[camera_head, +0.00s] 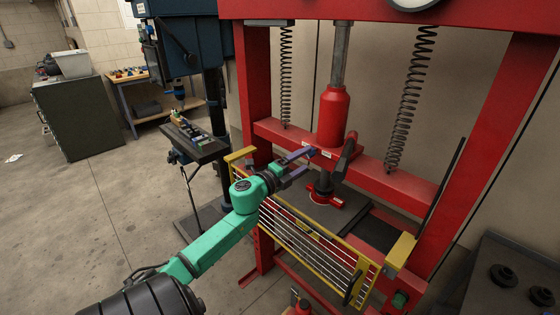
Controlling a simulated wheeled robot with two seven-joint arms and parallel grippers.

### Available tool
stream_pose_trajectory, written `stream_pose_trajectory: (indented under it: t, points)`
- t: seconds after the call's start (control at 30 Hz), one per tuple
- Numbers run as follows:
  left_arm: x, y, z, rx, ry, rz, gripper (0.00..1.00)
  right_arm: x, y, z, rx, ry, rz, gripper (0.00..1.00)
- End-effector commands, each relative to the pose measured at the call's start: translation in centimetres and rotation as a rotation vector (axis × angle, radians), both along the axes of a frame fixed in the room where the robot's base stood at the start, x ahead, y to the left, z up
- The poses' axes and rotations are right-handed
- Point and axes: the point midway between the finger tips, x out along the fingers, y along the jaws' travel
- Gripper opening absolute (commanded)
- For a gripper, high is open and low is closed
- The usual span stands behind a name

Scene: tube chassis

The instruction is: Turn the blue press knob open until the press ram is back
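The red press frame (255,85) stands at the centre and right. Its red cylinder (333,118) stands near the crossbeam, with a grey ram rod (341,55) showing above it, up to the top beam. A small blue piece that looks like the press knob (311,151) sits at the cylinder's lower left, against the upper fingertip. My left gripper (309,161) reaches over the yellow guard; its two fingers are spread with a gap between them. Whether a finger touches the knob is too small to tell. My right gripper is not in view.
A yellow guard with metal bars (315,240) stands in front of the press, beneath my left arm. Black coil springs (410,95) hang on both sides of the cylinder. A drill press (185,45) stands to the left, and a dark bench (515,280) at the lower right.

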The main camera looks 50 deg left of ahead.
Motion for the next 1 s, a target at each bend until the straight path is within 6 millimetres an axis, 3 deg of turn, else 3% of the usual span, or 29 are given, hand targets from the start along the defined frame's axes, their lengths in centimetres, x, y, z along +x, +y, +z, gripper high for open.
stream_pose_trajectory:
  t: [0.03,0.4,0.5,1.0]
  points:
    - [-1.0,0.0,-0.7,-0.002,0.009,0.001,0.71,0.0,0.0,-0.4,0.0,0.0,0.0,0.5]
    - [-9.4,-0.1,-1.0,-0.005,0.009,0.002,0.71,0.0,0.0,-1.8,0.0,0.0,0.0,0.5]
    - [-10.8,-0.2,-0.8,-0.005,0.007,0.002,0.71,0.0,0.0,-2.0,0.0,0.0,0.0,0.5]
    - [-11.2,-0.2,-0.6,-0.003,0.005,0.001,0.71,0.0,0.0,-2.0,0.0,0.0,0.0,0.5]
